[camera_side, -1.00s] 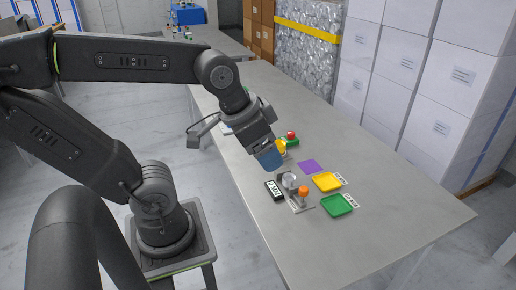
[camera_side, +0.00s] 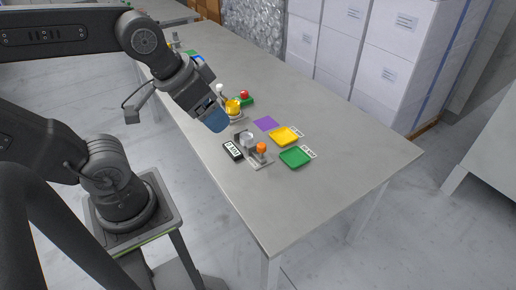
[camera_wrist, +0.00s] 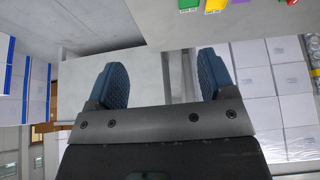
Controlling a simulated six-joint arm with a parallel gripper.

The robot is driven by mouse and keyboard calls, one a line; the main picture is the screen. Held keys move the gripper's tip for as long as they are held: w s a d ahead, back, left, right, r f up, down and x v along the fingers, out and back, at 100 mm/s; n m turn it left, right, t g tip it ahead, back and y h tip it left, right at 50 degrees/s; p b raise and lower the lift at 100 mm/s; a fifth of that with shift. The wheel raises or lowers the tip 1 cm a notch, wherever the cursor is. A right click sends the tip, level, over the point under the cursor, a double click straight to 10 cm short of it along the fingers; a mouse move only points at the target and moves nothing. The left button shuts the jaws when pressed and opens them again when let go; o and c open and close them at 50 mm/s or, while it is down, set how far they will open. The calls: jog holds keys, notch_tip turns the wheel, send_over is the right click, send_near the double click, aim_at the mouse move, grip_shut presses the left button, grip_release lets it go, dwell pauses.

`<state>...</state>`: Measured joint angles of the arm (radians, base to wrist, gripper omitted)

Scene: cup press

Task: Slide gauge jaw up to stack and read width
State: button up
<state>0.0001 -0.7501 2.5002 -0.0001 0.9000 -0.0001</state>
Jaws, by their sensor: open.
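The gauge has a black readout (camera_side: 233,151) with a white display too small to read and an orange knob (camera_side: 261,148) on a grey base (camera_side: 262,162). A short grey round piece (camera_side: 247,141), perhaps the stack, is between readout and knob; whether a jaw touches it cannot be told. My gripper (camera_side: 214,119) hangs above the table, left of and behind the gauge, apart from it. In the wrist view my gripper (camera_wrist: 163,75) has its two blue fingers wide apart with nothing between them. The gauge is not in the wrist view.
A yellow tray (camera_side: 285,137), a green tray (camera_side: 296,157) and a purple square (camera_side: 266,123) lie right of the gauge. The table (camera_side: 340,155) is clear at right.

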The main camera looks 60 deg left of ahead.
jog(key=shift+c, duration=0.4)
jog(key=shift+w+a, duration=0.1)
jog(key=shift+w, duration=0.1)
jog(key=shift+c, duration=0.8)
jog(key=w+a+n, duration=0.1)
jog(key=w+n, duration=0.1)
jog(key=w+a+f+n+g, duration=0.1)
jog(key=w+n, duration=0.1)
jog(key=w, duration=0.1)
jog(key=w+a+n+g, duration=0.1)
jog(key=w+n, duration=0.1)
jog(key=w, duration=0.1)
jog(key=shift+w+a+f, duration=0.15)
jog(key=shift+f, duration=0.05)
jog(key=shift+c, duration=0.4)
jog(key=n+g, duration=0.4)
jog(key=n, duration=0.8)
send_over(262, 145)
notch_tip(262, 145, down, 16)
notch_tip(262, 145, down, 13)
jog(key=shift+a, duration=0.1)
jog(key=shift+c, duration=0.2)
jog(key=c, duration=0.7)
jog(key=shift+a, duration=2.3)
